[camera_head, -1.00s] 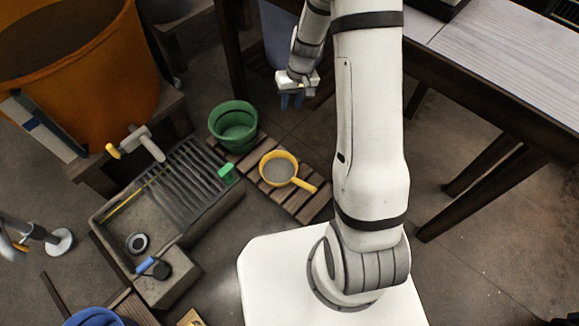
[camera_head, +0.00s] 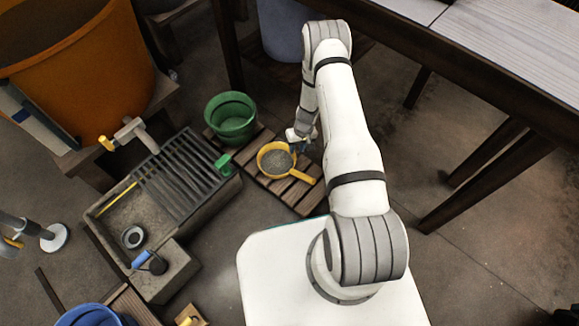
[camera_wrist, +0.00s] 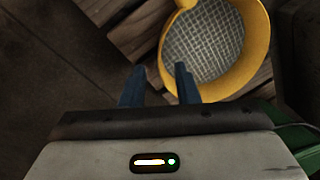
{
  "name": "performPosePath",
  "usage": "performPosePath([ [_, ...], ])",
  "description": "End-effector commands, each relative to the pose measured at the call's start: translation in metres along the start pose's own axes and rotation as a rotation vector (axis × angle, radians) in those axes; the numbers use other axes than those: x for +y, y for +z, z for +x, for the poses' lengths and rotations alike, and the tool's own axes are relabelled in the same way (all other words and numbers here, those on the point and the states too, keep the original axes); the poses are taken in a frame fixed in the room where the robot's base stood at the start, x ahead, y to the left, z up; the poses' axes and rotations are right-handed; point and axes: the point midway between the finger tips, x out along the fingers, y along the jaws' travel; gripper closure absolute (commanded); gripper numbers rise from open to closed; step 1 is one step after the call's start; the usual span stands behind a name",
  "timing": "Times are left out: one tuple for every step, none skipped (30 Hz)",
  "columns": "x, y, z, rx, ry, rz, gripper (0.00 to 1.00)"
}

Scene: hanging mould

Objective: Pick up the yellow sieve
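The yellow sieve (camera_head: 276,159) lies on a slatted wooden pallet (camera_head: 292,196) in the head view, with its handle pointing to the lower right. In the wrist view the sieve (camera_wrist: 212,45) fills the upper right, showing its grey mesh and yellow rim. My gripper (camera_head: 302,145) is beside the sieve, at its upper right in the head view. In the wrist view my gripper (camera_wrist: 158,80) has two blue fingers apart with nothing between them. The right finger overlaps the sieve's rim in the picture; whether it touches cannot be told.
A stone sink (camera_head: 118,222) with a metal grate (camera_head: 180,170) and a green-handled tool (camera_head: 223,163) are to the left. A wooden table (camera_head: 500,60) stands at the right. Bare floor lies in front of the pallet.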

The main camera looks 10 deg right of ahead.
Motion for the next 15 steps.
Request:
performPosePath([
  [0.000,0.001,0.007,-0.001,0.000,-0.001,0.72],
  [0.000,0.001,0.009,-0.001,0.000,-0.001,0.72],
  [-0.001,0.001,0.012,-0.001,0.000,-0.001,0.72],
  [-0.001,0.001,0.015,-0.001,0.000,-0.001,0.72],
  [-0.001,0.001,0.019,-0.001,0.000,-0.002,0.72],
  [-0.001,0.002,0.026,-0.002,0.000,-0.002,0.72],
  [-0.002,0.002,0.030,-0.001,0.000,-0.002,0.72],
  [-0.002,0.002,0.035,-0.001,0.000,-0.001,0.72],
  [-0.002,0.002,0.041,-0.001,0.000,-0.001,0.72],
  [-0.002,0.002,0.046,-0.001,0.000,-0.001,0.72],
  [-0.002,0.002,0.050,-0.001,0.000,-0.001,0.72],
  [-0.002,0.002,0.054,-0.001,0.000,-0.001,0.72],
  [-0.003,0.002,0.055,0.000,0.000,-0.001,0.72],
  [-0.003,0.002,0.056,0.000,0.000,-0.001,0.72],
  [-0.003,0.002,0.056,0.000,0.000,-0.001,0.72],
])
